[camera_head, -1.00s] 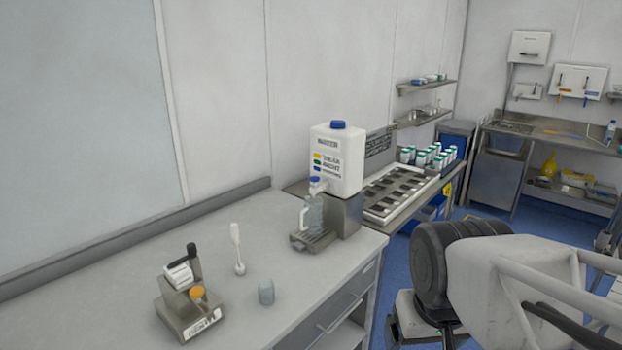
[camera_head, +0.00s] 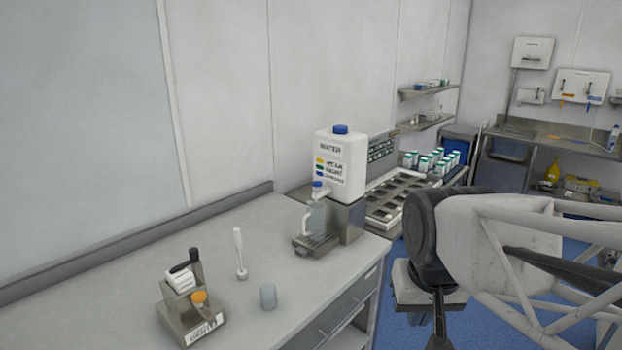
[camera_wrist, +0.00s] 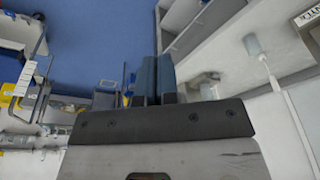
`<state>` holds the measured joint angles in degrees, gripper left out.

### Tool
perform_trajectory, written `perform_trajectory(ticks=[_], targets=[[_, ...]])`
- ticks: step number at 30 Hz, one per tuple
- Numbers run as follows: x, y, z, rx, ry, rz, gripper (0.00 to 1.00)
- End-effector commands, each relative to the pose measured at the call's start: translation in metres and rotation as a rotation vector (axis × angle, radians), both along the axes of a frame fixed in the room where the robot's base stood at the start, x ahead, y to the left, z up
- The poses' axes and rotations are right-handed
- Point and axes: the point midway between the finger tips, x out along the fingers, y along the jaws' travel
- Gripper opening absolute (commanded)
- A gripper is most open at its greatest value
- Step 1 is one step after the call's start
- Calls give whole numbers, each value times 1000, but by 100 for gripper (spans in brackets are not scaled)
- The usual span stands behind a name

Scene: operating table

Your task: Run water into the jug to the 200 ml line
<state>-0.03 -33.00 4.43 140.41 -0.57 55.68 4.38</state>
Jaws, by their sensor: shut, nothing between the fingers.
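The clear jug (camera_head: 316,218) with a pale handle stands upright on the drip tray (camera_head: 306,244), under the tap of the white water container (camera_head: 341,160) labelled WATER. No stream is visible, and the jug's level and lines are too small to read. My gripper's two blue-grey fingers show together in the wrist view (camera_wrist: 156,68), shut and empty, above the floor beside the bench. In the head view my arm is at the right, well apart from the jug; the fingers cannot be made out there.
Behind the dispenser are a slotted tray (camera_head: 395,200) and several white bottles (camera_head: 430,162).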

Motion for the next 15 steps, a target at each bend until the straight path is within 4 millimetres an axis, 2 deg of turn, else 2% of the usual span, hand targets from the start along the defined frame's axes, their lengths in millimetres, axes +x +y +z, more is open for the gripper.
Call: perform_trajectory(ticks=[15], targets=[[107,11,64,31,42,-133,0]])
